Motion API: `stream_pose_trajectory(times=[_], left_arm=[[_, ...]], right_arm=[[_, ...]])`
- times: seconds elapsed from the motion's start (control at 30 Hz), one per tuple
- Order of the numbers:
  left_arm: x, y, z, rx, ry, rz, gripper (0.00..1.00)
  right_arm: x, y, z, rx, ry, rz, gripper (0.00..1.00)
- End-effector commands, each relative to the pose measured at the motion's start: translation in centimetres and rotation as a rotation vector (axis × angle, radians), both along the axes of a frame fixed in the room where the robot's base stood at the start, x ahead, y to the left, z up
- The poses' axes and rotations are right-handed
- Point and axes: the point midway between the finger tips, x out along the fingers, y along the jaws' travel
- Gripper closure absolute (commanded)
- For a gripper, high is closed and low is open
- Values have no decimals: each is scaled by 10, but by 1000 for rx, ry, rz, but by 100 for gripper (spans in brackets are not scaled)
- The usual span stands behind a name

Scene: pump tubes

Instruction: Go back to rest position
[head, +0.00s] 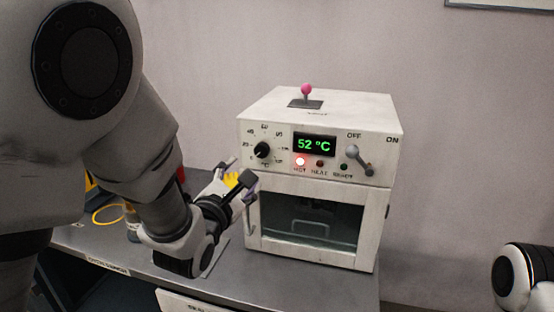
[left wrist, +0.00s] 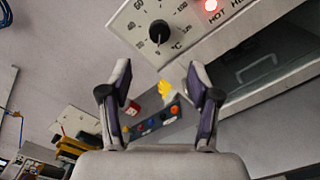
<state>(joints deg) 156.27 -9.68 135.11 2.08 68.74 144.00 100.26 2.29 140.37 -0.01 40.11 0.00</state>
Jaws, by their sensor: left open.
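My left gripper (head: 238,172) is open and empty in front of the left side of the white oven (head: 315,222). In the left wrist view the two fingers of the left gripper (left wrist: 158,82) stand apart with nothing between them. A yellow piece (head: 232,181) shows behind the fingers; it also shows in the left wrist view (left wrist: 166,89), beyond the fingertips. The oven's display (head: 314,145) reads 52 °C and its red light (head: 300,161) is lit. My right gripper is out of view; a part of my right arm shows at the lower right.
The oven stands on a grey table (head: 265,275). A grey lever (head: 357,158) leans towards OFF, and a pink-topped stick (head: 306,91) stands on top. A small panel (left wrist: 155,123) with coloured knobs shows beyond my fingers. Yellow tubing (head: 108,214) lies at the left. Right of the oven is free.

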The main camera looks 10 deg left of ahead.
Motion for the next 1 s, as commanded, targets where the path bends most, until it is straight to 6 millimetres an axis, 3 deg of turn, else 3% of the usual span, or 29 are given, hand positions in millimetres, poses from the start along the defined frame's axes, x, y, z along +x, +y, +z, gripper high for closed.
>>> stream_pose_trajectory(times=[0.07, 0.17, 0.27, 0.37, 0.5, 0.57, 0.7, 0.83, 1.0], left_arm=[[1, 0, -7, -1, 13, 0, 38], [2, 2, -43, -6, 84, 4, 38], [-2, 8, -115, -26, 225, 16, 38], [-25, 17, -203, -48, 413, 36, 38], [-85, 28, -315, 98, 703, 9, 38], [-120, 33, -358, 227, 832, -50, 38], [-218, 41, -437, 633, 1110, -359, 38], [-286, 44, -466, 1023, 1184, -804, 38], [-319, 42, -468, 1469, 981, -1378, 38]], right_arm=[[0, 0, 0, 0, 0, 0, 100], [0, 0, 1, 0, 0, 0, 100], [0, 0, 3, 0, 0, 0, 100], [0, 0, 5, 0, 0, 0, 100], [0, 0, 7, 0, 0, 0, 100], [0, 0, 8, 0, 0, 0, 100], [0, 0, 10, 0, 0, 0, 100], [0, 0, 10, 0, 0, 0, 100], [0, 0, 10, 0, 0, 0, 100]])
